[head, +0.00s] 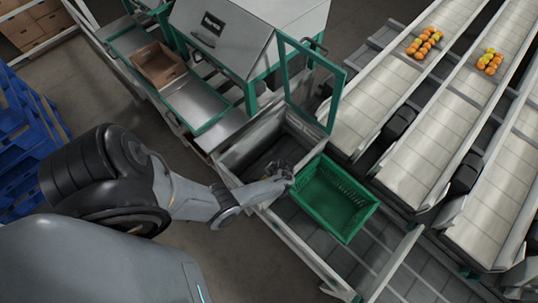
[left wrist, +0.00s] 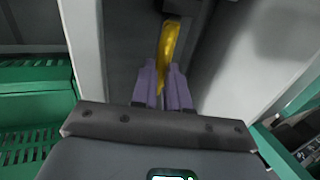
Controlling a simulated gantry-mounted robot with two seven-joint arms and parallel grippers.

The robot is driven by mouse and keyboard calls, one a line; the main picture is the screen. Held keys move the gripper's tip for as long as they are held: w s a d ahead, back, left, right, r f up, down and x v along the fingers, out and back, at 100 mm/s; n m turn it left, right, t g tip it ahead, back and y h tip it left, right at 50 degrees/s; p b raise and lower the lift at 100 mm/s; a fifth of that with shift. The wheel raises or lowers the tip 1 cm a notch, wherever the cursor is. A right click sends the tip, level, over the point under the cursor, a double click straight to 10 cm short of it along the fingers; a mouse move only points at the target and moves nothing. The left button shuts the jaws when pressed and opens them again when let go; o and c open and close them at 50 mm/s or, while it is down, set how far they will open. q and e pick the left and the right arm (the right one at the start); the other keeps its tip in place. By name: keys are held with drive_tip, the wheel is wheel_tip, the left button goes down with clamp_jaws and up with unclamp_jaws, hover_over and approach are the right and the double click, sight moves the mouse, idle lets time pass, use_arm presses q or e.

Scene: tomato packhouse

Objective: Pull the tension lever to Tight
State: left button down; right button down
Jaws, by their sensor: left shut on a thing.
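The tension lever shows as a yellow handle (left wrist: 170,42) in the left wrist view, between pale grey walls. My left gripper (left wrist: 164,72) has its two purple fingers closed around the lower end of this handle. In the head view my left gripper (head: 284,174) is over the machine's edge, just left of the green crate. The lever cannot be made out there, and the Tight marking cannot be read in either view. My right gripper is in neither view.
A green crate (head: 345,229) sits close beside my left gripper. A green-framed panel (head: 341,98) stands upright behind it. Conveyor lanes (head: 385,75) with tomatoes (head: 425,42) run at the right. A cardboard box (head: 158,65) and blue pallets (head: 28,150) are at the left.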

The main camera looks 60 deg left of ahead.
use_arm(q)
drive_tip(key=shift+d+f, duration=0.35)
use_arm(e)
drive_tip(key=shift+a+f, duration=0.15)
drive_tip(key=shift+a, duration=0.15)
use_arm(q)
drive_tip(key=shift+d, duration=0.1)
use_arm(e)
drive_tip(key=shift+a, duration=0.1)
use_arm(q)
drive_tip(key=c, duration=1.1)
unclamp_jaws()
drive_tip(key=shift+w+d+f, duration=0.1)
drive_tip(key=shift+w+d, duration=0.1)
drive_tip(key=shift+c, duration=0.2)
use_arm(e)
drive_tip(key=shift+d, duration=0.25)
use_arm(q)
drive_tip(key=p+v, duration=0.7)
drive_tip(key=v, duration=0.1)
drive_tip(key=shift+a+p, duration=0.3)
drive_tip(key=shift+p, duration=0.1)
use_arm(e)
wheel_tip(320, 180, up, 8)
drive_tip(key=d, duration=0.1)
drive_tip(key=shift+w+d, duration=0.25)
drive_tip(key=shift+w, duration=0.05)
use_arm(q)
drive_tip(key=shift+s+a, duration=0.1)
